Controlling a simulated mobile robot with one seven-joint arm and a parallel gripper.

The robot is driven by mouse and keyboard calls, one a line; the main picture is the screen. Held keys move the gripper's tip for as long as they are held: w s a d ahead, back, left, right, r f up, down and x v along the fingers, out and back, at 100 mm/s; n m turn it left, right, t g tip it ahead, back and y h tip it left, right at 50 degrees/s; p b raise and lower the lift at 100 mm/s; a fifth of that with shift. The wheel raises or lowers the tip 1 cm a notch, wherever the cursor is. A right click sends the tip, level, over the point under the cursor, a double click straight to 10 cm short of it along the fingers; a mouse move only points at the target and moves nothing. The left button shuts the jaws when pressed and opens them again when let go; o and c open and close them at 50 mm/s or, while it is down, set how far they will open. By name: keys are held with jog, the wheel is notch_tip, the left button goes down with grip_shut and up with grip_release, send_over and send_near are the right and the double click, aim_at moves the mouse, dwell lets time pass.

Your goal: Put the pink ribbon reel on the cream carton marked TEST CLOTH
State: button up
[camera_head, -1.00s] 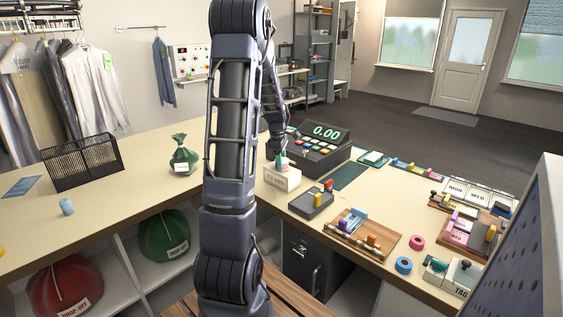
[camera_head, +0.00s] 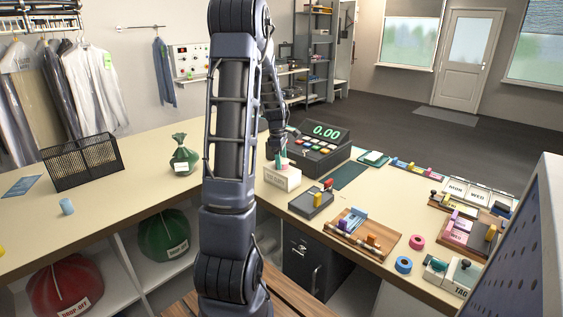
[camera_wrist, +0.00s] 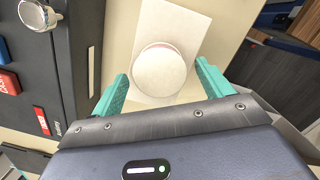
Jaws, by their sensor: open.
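A round, pale-faced reel with a pink edge, which looks like the pink ribbon reel (camera_wrist: 160,74), lies on the pale top of the cream carton (camera_wrist: 185,22) in the wrist view. The carton (camera_head: 282,179) stands upright on the counter in the head view, its marked face towards me. My gripper (camera_wrist: 163,88) is open, its teal fingers on either side of the reel with visible gaps. In the head view, my gripper (camera_head: 281,161) is over the carton, and the reel is too small there to make out clearly.
The cash register (camera_head: 318,150) stands close behind the carton. A dark tray (camera_head: 311,202) and a wooden tray (camera_head: 364,233) are to its right. A pink ring (camera_head: 417,241) and a blue ring (camera_head: 403,265) lie farther right. A green sack (camera_head: 183,158) is at left.

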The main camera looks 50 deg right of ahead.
notch_tip(320, 180, up, 11)
jog(key=w, duration=0.1)
jog(key=w+a+r+m+t, duration=0.1)
jog(key=w+a+r, duration=0.15)
jog(key=a, duration=0.65)
jog(key=w+a+r+m+t+h, duration=0.1)
jog(key=a+r, duration=0.2)
jog(key=a, duration=0.6)
jog(key=w+a+r, duration=0.2)
jog(key=a+r, duration=0.1)
jog(key=a, duration=0.6)
jog(key=s+a+m+t, duration=0.1)
jog(key=s+a, duration=0.3)
jog(key=a, duration=0.3)
jog(key=s+a+f+m+t+y, duration=0.1)
jog(key=s+a, duration=0.3)
jog(key=a, duration=0.4)
jog(key=s+a+m+t, duration=0.1)
jog(key=s+a+m, duration=0.1)
jog(key=s+a, duration=0.3)
jog(key=a, duration=0.3)
jog(key=shift+a+f+t+y, duration=0.25)
jog(key=shift+t+y, duration=0.05)
jog(key=shift+t, duration=0.1)
